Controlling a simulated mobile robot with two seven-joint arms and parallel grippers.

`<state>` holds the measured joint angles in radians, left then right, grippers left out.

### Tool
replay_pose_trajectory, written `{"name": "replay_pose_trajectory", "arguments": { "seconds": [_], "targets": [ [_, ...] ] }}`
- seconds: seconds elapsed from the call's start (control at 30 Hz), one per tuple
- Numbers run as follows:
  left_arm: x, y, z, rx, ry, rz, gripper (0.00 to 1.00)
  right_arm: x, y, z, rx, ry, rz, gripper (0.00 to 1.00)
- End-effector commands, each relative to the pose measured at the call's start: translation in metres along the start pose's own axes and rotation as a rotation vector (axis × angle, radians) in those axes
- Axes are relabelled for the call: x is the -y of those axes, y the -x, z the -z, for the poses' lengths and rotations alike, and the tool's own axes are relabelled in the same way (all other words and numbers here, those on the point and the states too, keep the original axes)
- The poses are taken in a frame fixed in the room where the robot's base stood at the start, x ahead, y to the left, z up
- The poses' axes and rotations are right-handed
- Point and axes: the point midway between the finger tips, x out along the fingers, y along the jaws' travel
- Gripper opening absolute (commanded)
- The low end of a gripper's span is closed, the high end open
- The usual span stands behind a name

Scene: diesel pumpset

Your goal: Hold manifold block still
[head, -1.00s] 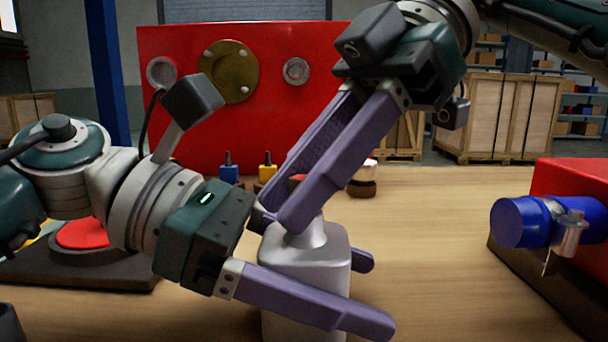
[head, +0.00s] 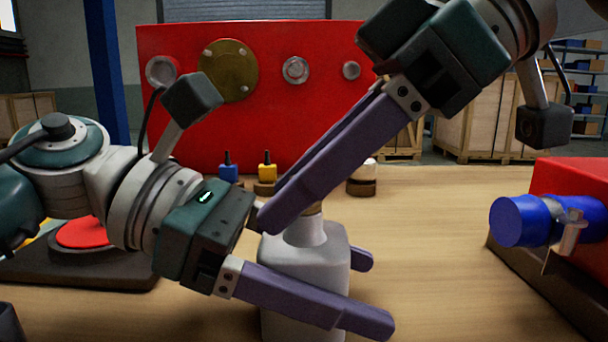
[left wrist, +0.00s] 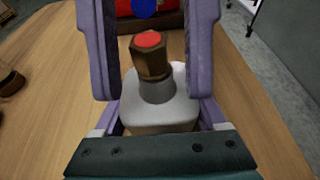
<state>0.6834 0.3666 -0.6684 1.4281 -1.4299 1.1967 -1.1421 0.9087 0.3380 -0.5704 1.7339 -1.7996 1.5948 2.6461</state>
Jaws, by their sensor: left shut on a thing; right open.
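The manifold block (head: 305,262) is a pale grey, bottle-shaped body with a narrow neck, upright on the wooden bench. It also shows in the left wrist view (left wrist: 155,116), topped by a brass hex fitting (left wrist: 151,64) with a red top. My left gripper (head: 368,290) is shut on the block's body, one finger on the near side and one on the far side. My right gripper (head: 268,214) is open and slants down from the upper right. Its fingertips are at the neck and fitting, mostly hiding the fitting in the head view.
A red panel (head: 200,125) with round flanges stands behind. Small blue (head: 229,172) and yellow (head: 267,171) parts sit before it. A red machine with a blue cylinder (head: 522,221) is at right. A dark base with a red disc (head: 82,232) is at left. Bench between block and machine is clear.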

Motion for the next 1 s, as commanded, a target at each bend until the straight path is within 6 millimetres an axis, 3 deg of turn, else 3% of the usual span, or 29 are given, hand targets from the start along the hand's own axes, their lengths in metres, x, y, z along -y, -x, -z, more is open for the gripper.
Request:
{"name": "replay_pose_trajectory", "arguments": {
  "seconds": [0.2, 0.6, 1.0],
  "targets": [
    [0.0001, -0.0001, 0.0001, 0.000, 0.001, 0.000, 0.00, 0.0009, -0.0001, -0.0002, 0.000, -0.159, -0.165, 0.48],
    [0.0001, 0.0000, 0.0001, 0.000, 0.001, 0.000, 0.00, 0.0013, -0.0009, 0.0017, -0.004, -0.319, -0.315, 0.48],
    [0.0001, 0.0000, 0.0002, 0.000, 0.001, 0.000, 0.00, 0.0000, -0.0001, 0.0001, 0.001, -0.337, -0.334, 0.48]
  ]
}}
